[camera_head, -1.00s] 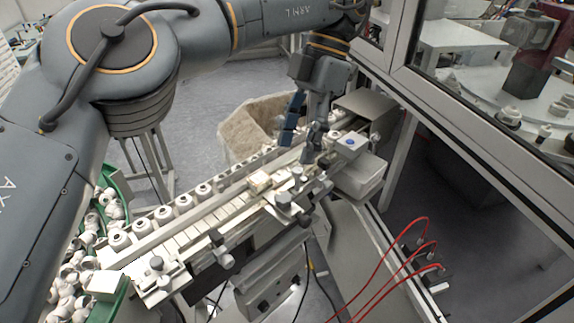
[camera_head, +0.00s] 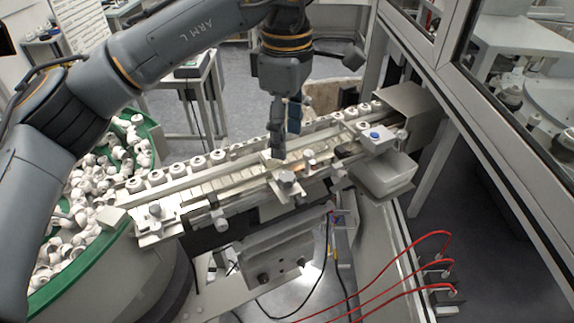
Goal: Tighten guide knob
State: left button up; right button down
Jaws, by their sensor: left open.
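Several knobs sit along the near side of the track; I cannot tell which one is meant. A grey knob (camera_head: 287,178) stands on a clamp near the track's middle. Another knob (camera_head: 155,210) is on the left end block, and one (camera_head: 219,221) sticks out below the track. My left gripper (camera_head: 285,144) points down over the track, just behind and above the middle knob, open with nothing between its fingers. The fingers look apart from that knob. My right gripper is not in view.
The guide track (camera_head: 225,180) carries a row of white caps along its far side. A green-rimmed bowl (camera_head: 90,262) of caps stands at left. Red cables (camera_head: 400,250) hang at lower right.

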aim_at(287, 176)
pick_arm(q)
notch_tip(287, 176, down, 7)
jog(key=shift+f+p, duration=0.2)
jog(key=shift+p, duration=0.7)
jog(key=shift+f, duration=0.55)
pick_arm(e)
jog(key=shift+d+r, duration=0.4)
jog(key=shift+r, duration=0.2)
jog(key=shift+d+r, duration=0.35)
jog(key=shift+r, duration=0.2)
pick_arm(q)
grip_shut()
jog(key=shift+f+m+b, duration=0.2)
jog(key=shift+m+b, duration=0.2)
jog(key=shift+b, duration=0.3)
jog(key=shift+r+m+b, duration=0.15)
jog(key=shift+m+b, duration=0.2)
jog(key=shift+m, duration=0.05)
jog(key=shift+s, duration=0.1)
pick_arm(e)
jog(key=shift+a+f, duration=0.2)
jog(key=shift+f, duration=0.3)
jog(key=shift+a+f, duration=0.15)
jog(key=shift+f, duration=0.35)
